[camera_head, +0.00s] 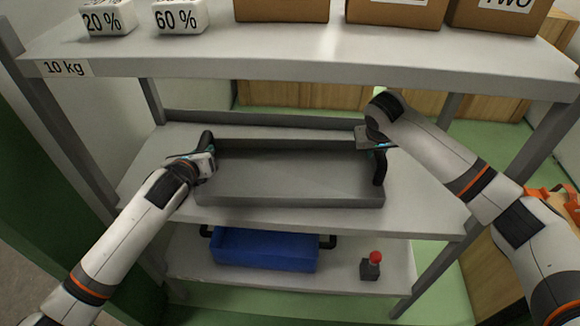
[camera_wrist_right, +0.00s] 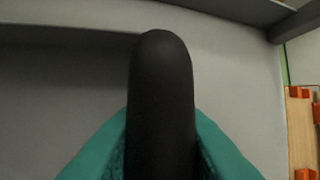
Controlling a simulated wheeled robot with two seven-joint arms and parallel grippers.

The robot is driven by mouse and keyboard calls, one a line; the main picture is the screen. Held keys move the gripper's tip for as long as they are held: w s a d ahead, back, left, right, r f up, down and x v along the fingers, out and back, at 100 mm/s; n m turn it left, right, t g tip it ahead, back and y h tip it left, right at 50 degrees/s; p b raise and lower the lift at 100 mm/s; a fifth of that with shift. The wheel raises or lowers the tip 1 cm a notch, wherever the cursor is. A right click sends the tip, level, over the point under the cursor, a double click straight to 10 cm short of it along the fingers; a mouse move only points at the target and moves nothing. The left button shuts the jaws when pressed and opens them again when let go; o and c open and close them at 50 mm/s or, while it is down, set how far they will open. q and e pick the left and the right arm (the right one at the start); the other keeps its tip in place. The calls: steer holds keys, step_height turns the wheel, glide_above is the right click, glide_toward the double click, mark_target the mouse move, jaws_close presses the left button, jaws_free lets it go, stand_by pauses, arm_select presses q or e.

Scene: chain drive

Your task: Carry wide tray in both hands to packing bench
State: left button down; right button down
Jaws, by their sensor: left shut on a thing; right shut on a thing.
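The wide tray (camera_head: 290,188) is grey and shallow, with a black upright handle at each end. It sits on, or just above, the middle shelf; I cannot tell which. My left gripper (camera_head: 205,163) is shut on the tray's left handle (camera_head: 207,141). My right gripper (camera_head: 377,146) is shut on the right handle (camera_head: 380,168). In the right wrist view the dark handle (camera_wrist_right: 162,90) stands between the teal fingers of this gripper. The tray looks empty. No packing bench can be made out for sure.
The grey rack's upper shelf (camera_head: 300,62) hangs over the tray and carries boxes and white blocks marked 20 % and 60 %. Below are a blue tray (camera_head: 265,250) and a small red-topped object (camera_head: 371,266). Rack posts (camera_head: 65,130) stand at both sides.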

arm_select(q)
steer(key=shift+r, duration=0.2)
arm_select(e)
steer(key=shift+w+r, duration=0.1)
steer(key=shift+r, duration=0.15)
